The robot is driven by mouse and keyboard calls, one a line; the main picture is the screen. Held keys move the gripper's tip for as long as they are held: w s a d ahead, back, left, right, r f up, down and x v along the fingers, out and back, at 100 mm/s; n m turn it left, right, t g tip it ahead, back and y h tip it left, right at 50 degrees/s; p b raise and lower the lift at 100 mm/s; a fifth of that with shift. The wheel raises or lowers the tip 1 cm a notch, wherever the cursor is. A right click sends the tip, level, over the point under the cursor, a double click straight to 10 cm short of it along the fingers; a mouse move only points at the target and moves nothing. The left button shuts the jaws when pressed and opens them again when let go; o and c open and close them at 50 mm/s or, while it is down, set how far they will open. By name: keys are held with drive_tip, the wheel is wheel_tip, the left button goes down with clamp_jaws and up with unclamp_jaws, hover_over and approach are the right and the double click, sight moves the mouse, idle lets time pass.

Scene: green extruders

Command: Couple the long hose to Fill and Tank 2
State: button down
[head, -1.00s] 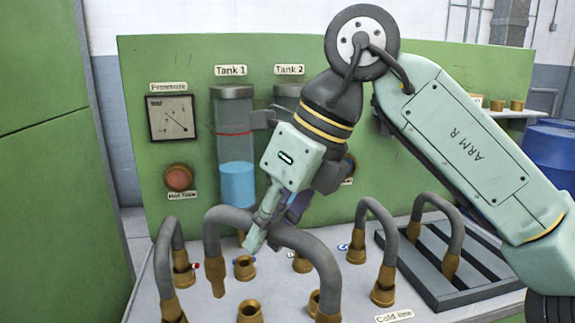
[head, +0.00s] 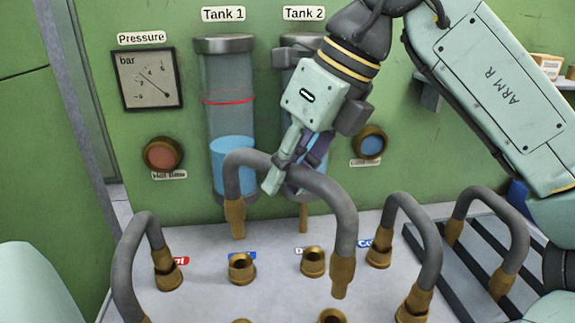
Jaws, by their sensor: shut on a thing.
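My gripper (head: 280,178) is shut on the long grey hose (head: 325,187) near the top of its arch. The hose hangs in the air above the panel top. Its left brass end (head: 236,218) hangs above and behind the brass socket with a blue label (head: 241,268). Its right brass end (head: 341,277) hangs lower, right of the middle brass socket (head: 313,262) and above another socket at the bottom edge (head: 332,317). The Tank 2 sign (head: 304,13) is at the back, and my gripper partly covers its cylinder. The Fill label cannot be read.
Another hose (head: 130,255) stands at the left, and one at the right (head: 408,230). A further hose (head: 490,222) lies over a dark slatted rack (head: 455,280). The Tank 1 cylinder (head: 229,120), pressure gauge (head: 148,80), red button (head: 162,154) and blue button (head: 371,145) are on the green back wall.

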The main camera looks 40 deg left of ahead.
wheel_tip(320, 180, down, 5)
drive_tip(key=b, duration=0.3)
drive_tip(key=shift+r, duration=0.1)
drive_tip(key=shift+s, duration=0.1)
idle(0.8)
drive_tip(key=shift+f+b, duration=1.65)
drive_tip(key=shift+f, duration=0.5)
drive_tip(key=c, duration=1.3)
unclamp_jaws()
drive_tip(key=shift+c, duration=0.2)
drive_tip(key=shift+r, duration=0.1)
drive_tip(key=v, duration=1.1)
drive_tip(key=shift+d+r, duration=0.15)
drive_tip(key=shift+r, duration=0.2)
